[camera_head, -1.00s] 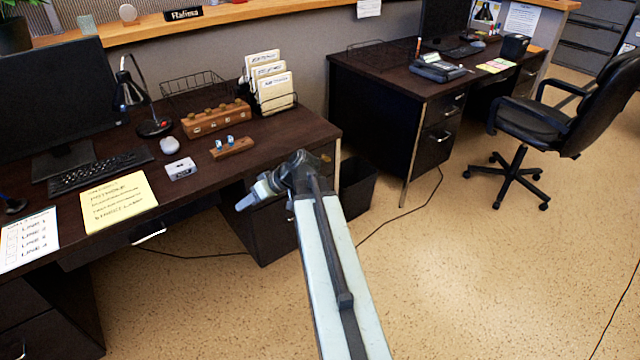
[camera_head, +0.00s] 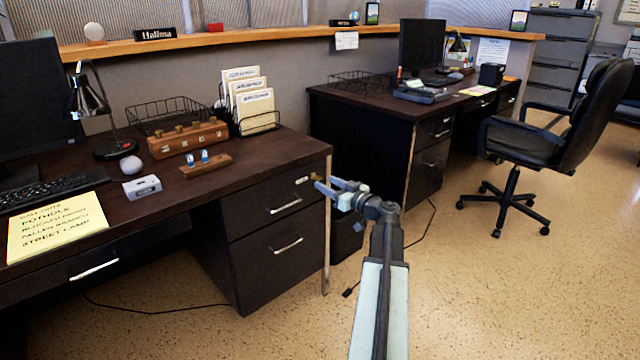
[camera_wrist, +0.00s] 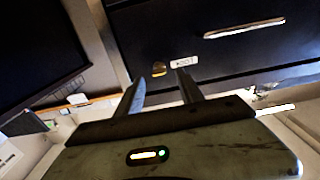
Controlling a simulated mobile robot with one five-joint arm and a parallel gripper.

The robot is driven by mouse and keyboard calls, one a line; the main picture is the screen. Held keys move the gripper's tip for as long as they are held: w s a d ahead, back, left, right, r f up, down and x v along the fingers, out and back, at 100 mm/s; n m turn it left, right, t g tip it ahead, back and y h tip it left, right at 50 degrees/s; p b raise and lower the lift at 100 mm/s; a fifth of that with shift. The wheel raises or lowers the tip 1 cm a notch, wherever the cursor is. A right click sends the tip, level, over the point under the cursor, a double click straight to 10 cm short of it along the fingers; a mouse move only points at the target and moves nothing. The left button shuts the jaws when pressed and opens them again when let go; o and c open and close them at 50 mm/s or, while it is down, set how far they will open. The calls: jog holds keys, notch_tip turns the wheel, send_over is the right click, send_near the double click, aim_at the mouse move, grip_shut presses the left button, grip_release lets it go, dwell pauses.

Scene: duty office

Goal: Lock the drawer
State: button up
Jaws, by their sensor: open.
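The near desk's dark top drawer (camera_head: 275,202) looks flush with its cabinet and has a silver handle (camera_head: 285,206). A small brass lock (camera_head: 315,177) sits at the drawer's upper right, beside a pale label. In the wrist view the brass lock (camera_wrist: 158,69) and white label (camera_wrist: 184,62) show on the dark drawer face, just beyond the fingertips. My gripper (camera_head: 326,184) is open and empty in front of the lock's corner. In the wrist view, my gripper's fingers (camera_wrist: 162,82) are spread, with the lock near the left fingertip. I cannot tell whether they touch it.
A lower drawer (camera_head: 280,255) with a handle is below. The desktop (camera_head: 240,180) holds a wooden key block, a file rack and a small box. A second desk (camera_head: 360,110) and an office chair (camera_head: 545,130) stand to the right.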

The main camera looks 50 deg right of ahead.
jog(key=shift+w+d, duration=0.2)
jog(key=shift+w, duration=1.7)
grip_shut()
jog(key=shift+a, duration=0.1)
jog(key=shift+m, duration=8.9)
